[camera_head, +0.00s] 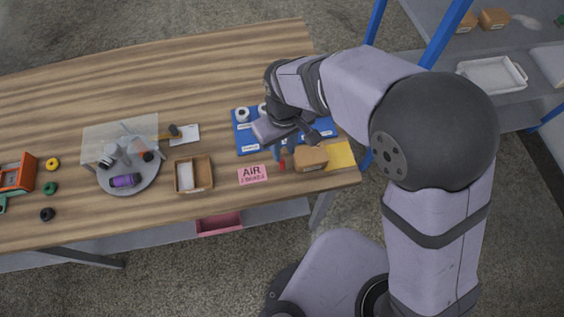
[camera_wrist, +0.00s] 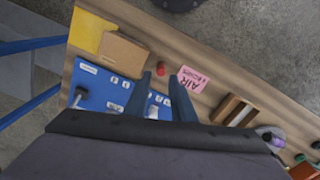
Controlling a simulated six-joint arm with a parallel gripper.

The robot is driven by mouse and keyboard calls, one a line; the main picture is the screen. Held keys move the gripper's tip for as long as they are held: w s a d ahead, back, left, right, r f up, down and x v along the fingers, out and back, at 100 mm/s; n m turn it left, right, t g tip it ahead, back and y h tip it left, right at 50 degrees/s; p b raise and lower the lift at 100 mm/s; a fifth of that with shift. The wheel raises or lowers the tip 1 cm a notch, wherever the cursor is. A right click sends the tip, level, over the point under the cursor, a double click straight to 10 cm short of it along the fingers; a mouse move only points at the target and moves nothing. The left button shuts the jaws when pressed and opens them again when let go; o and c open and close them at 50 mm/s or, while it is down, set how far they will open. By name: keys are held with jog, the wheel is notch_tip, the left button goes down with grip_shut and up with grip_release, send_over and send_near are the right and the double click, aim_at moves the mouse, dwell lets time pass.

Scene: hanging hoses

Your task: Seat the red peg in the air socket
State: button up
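The red peg (camera_wrist: 160,68) shows as a small red spot just beyond my fingertips in the wrist view. In the head view the red peg (camera_head: 282,164) is below my gripper (camera_head: 284,152), near the board's front edge. My gripper (camera_wrist: 160,77) has its two blue-grey fingers apart, with no object visibly clamped between them. A blue board (camera_wrist: 92,98) with white labels lies under the gripper. The gripper and arm cover part of the board (camera_head: 240,132). I cannot tell which fitting is the air socket.
A pink AIR sign (camera_head: 253,175) lies left of the peg. A cardboard box (camera_head: 311,158) stands close on its right, beside a yellow sheet (camera_head: 341,154). A wooden tray (camera_head: 193,175) and a round grey turntable (camera_head: 128,178) stand further left. The table's back left is clear.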

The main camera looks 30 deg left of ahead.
aim_at(282, 161)
jog(key=shift+a+f+p, duration=0.2)
jog(key=shift+f+p, duration=1)
jog(key=shift+f, duration=2.35)
grip_shut()
